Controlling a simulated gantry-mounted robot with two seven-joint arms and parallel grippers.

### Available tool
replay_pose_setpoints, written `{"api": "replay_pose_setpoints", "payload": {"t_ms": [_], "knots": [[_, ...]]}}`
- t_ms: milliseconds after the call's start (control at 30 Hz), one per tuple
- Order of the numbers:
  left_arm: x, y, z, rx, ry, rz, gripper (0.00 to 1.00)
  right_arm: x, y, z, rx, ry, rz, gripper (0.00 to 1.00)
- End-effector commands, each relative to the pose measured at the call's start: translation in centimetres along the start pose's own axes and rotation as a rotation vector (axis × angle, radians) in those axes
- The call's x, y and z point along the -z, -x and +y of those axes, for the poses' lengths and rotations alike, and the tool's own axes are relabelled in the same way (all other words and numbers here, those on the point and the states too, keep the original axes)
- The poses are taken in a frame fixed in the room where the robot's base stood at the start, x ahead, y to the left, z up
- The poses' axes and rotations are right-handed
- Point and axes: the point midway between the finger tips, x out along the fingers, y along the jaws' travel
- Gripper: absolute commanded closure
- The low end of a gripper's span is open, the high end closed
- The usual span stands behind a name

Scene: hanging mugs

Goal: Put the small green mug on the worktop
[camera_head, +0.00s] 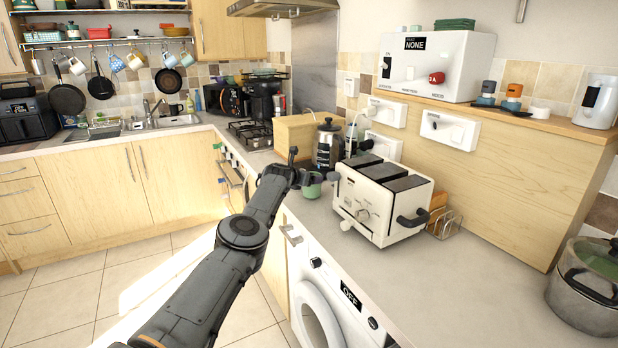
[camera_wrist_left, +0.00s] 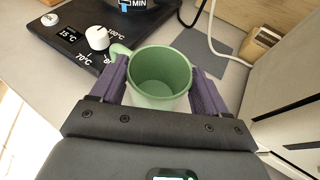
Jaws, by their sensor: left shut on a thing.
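The small green mug (camera_head: 312,189) is upright, with its open mouth facing up, in the head view; it also shows in the left wrist view (camera_wrist_left: 160,82), with its handle to the left. My left gripper (camera_wrist_left: 160,90) is shut on the mug, with one purple finger on each side of its body. In the head view my left gripper (camera_head: 312,177) is at the front part of the worktop (camera_head: 450,245), left of the toaster. Whether the mug's base touches the worktop cannot be told. My right gripper is not in view.
A white toaster (camera_head: 375,203) stands close to the right of the mug. A glass kettle (camera_head: 328,145) stands behind it; its dark base with dials (camera_wrist_left: 80,45) is close in the wrist view. A pot (camera_head: 588,293) is at the far right.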

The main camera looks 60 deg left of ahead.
Motion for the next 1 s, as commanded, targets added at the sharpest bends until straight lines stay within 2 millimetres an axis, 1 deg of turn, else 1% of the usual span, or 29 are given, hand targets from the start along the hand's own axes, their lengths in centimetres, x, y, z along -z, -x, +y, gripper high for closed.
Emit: {"api": "replay_pose_setpoints", "payload": {"t_ms": [433, 767, 800, 933, 1000], "knots": [[0.03, -0.02, 0.01, 0.0, 0.0, -0.001, 0.65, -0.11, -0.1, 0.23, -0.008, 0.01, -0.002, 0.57], [0.58, -0.24, 0.0, 0.0, 0.0, -0.001, 0.65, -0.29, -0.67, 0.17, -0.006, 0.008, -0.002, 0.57], [0.47, -0.2, 0.01, 0.0, 0.0, -0.001, 0.21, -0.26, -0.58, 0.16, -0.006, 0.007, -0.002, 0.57], [0.48, -0.19, 0.01, 0.0, 0.0, -0.001, 0.01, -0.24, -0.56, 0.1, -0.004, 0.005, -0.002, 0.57], [0.48, -0.19, 0.01, 0.0, 0.0, -0.001, 0.0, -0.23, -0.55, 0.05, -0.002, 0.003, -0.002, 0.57]]}}
